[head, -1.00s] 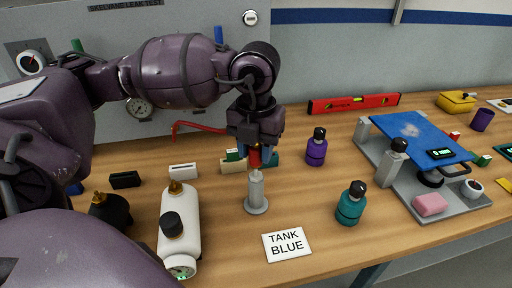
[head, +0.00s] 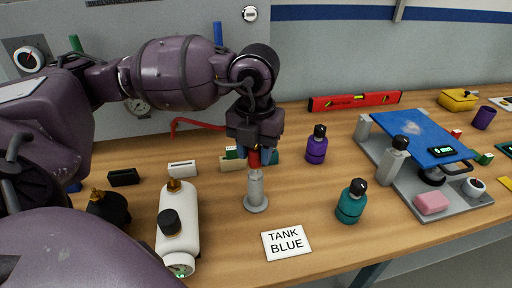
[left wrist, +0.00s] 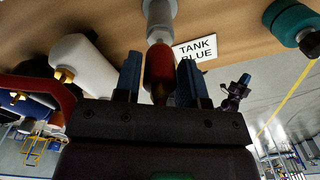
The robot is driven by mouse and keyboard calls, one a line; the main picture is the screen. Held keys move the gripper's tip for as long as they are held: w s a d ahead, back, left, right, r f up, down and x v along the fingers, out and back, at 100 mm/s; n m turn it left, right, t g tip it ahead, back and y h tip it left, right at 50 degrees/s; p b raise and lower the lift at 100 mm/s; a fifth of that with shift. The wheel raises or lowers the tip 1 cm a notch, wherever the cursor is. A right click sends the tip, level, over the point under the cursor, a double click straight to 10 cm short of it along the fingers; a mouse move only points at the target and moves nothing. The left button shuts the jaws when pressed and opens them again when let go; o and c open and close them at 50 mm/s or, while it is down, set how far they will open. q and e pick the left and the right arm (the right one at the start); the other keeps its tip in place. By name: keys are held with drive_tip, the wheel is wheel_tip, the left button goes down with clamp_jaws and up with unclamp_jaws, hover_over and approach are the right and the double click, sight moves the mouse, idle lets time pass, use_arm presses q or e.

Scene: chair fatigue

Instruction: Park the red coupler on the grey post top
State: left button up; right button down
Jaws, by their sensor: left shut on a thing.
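The red coupler (head: 254,158) is between the fingers of my left gripper (head: 255,152), which is shut on it. It sits directly above the grey post (head: 256,188), upright and in line with it. In the left wrist view the coupler (left wrist: 159,72) shows between the two blue fingers, with its end at the post top (left wrist: 159,30). I cannot tell whether it is fully seated there. A thin red hose (head: 200,124) runs behind my gripper. My right gripper is in neither view.
A "TANK BLUE" card (head: 286,242) lies in front. Purple (head: 316,146) and teal (head: 351,203) bottles stand to the right, near a grey tray with a blue plate (head: 418,136).

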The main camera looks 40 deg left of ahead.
use_arm(q)
drive_tip(key=shift+f+b, duration=0.45)
drive_tip(key=shift+f, duration=0.5)
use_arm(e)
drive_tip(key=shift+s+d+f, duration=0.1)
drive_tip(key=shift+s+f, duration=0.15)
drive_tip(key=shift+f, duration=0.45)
use_arm(q)
drive_tip(key=o, duration=1.2)
wheel_tip(320, 180, up, 5)
drive_tip(key=shift+f+p, duration=0.1)
drive_tip(key=shift+p, duration=0.3)
wheel_tip(320, 180, up, 5)
drive_tip(key=shift+r+p, duration=0.1)
drive_tip(key=shift+p, duration=0.2)
drive_tip(key=shift+r, duration=0.35)
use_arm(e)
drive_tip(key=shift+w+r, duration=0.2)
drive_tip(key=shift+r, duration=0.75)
